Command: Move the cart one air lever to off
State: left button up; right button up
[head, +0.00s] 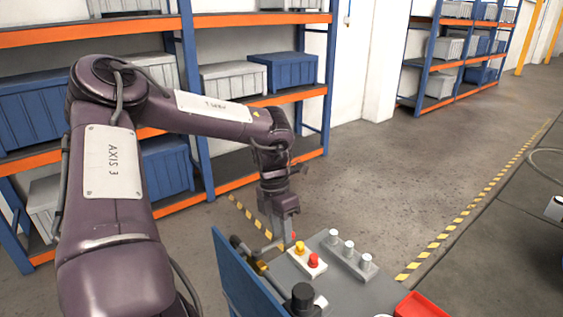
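The cart (333,292) stands at the lower middle, with a grey top and an upright blue panel (243,282) on its left side. A brass fitting with a dark pipe (258,265) sits by the panel's top edge; it looks like the air valve. Its lever cannot be made out clearly; a small red bit (294,236) shows beside my fingers. My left gripper (275,238) points down at the cart's far left corner, close to the fitting. Its fingers are small and overlap the parts behind, so their opening and any contact are unclear. My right gripper is out of view.
Shelves (262,99) with bins stand behind.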

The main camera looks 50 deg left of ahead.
pick_arm(q)
notch_tip(320, 180, up, 7)
jog(key=a+b, duration=0.1)
jog(key=shift+a+r, duration=0.15)
jog(key=shift+a, duration=0.05)
dwell(0.6)
